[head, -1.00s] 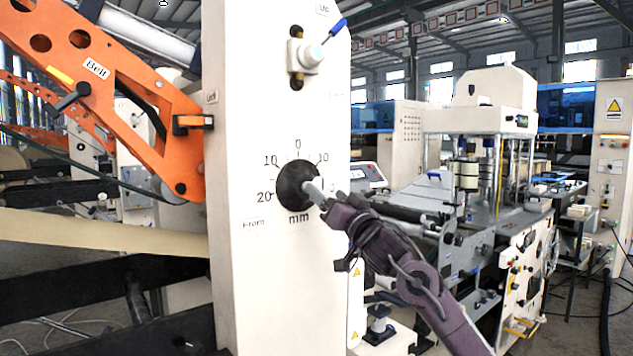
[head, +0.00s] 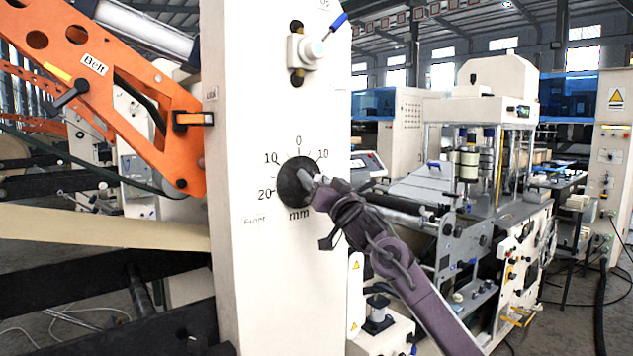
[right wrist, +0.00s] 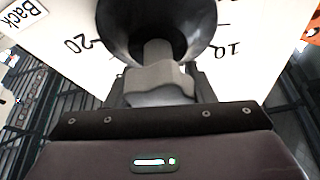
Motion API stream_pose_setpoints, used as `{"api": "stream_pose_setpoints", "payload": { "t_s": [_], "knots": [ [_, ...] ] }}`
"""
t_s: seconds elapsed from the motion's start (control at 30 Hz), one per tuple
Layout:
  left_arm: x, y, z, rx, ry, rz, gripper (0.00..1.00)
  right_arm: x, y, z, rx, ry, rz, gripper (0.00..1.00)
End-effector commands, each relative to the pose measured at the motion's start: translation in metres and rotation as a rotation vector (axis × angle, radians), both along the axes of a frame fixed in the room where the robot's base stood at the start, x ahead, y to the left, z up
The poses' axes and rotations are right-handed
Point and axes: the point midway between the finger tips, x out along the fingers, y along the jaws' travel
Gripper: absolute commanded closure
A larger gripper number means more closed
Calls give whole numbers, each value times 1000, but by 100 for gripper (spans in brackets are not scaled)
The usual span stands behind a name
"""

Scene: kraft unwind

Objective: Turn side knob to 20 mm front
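The side knob (head: 293,184) is a round black dial with a grey grip on the cream machine panel (head: 255,285). Its scale shows 0 at the top, 10 and 20 on the left above the word Front (head: 255,220), and mm below. My right gripper (head: 315,188) is at the knob, hiding its right part. In the right wrist view the knob's lobed grey grip (right wrist: 160,82) fills the space between the dark fingers of my right gripper (right wrist: 160,92), which appear closed on its sides. The knob's exact setting is unclear. My left gripper is out of view.
An orange Belt arm (head: 150,110) stands left of the panel, above a kraft web (head: 100,228). A small valve with a blue lever (head: 310,48) sticks out above the knob. Another machine (head: 490,150) stands behind on the right.

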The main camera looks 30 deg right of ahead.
Motion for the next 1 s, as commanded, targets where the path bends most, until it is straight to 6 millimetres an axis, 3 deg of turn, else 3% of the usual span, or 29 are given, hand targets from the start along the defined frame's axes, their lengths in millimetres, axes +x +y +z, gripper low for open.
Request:
{"api": "stream_pose_setpoints", "payload": {
  "t_s": [0.1,0.47,1.0],
  "knots": [
    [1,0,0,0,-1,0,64,0,0,0,0,0,-1,74],
    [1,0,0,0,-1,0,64,0,0,1,-73,-6,-1,74],
    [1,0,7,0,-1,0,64,-1,6,2,-527,-40,-2,74]
  ]
}}
